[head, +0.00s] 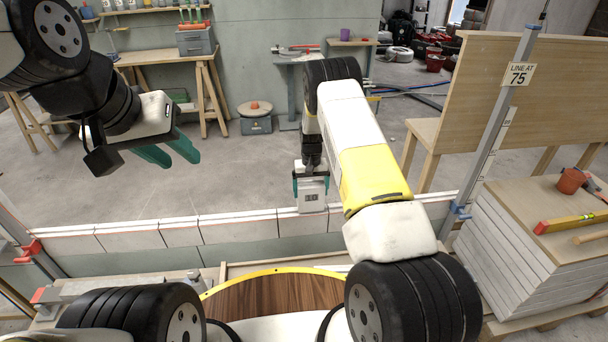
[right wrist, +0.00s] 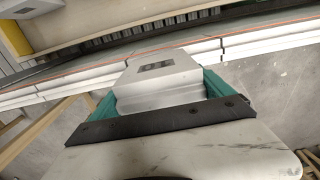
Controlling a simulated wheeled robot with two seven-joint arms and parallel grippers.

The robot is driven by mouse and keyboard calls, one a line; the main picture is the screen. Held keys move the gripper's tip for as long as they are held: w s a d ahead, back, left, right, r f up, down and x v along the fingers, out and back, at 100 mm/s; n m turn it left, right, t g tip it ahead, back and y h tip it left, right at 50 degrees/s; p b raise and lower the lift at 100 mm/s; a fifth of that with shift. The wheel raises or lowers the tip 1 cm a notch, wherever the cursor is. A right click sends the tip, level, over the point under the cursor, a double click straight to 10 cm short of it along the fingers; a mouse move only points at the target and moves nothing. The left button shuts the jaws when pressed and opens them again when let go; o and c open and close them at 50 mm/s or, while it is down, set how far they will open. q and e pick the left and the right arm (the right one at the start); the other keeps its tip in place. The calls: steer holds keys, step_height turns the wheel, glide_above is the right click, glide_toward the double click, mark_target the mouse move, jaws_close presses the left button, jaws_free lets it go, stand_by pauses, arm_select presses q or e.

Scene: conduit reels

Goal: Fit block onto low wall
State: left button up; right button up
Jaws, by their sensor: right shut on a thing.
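The low wall (head: 180,236) is a row of pale grey blocks running across the head view, with an orange line along its top. My right gripper (head: 311,178) is shut on a pale grey block (head: 311,196), which is at the wall's top edge in the head view. The block (right wrist: 160,75) also shows between the teal fingers of my right gripper (right wrist: 160,92) in the right wrist view, with a dark rectangular mark on its face. Whether it touches the wall I cannot tell. My left gripper (head: 172,150) is open and empty, raised at the upper left.
A post (head: 497,115) with a "LINE AT 75" sign stands at the wall's right end. A stack of pale boards (head: 520,250) with a red pot (head: 572,180) and a yellow level (head: 572,222) is at the right.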

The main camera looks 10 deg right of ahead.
mark_target(311, 182)
steer(key=shift+f, duration=0.35)
stand_by(0.3)
steer(key=o, duration=1.8)
step_height(311, 182, up, 8)
steer(key=shift+f, duration=0.1)
steer(key=s+r+t+y, duration=0.1)
steer(key=s+r, duration=0.5)
steer(key=r, duration=0.8)
steer(key=s+r+t+y, duration=0.15)
steer(key=s+r, duration=0.35)
steer(key=r, duration=0.8)
steer(key=s+r+t, duration=0.1)
steer(key=s+r, duration=0.2)
steer(key=s, duration=0.6)
steer(key=s+r+t, duration=0.1)
steer(key=s+r, duration=0.2)
steer(key=s, duration=0.5)
steer(key=s+r+t, duration=0.1)
steer(key=s+r, duration=0.2)
steer(key=s, duration=0.6)
steer(key=shift+s+r+n+t, duration=0.3)
steer(key=shift+s+t, duration=0.05)
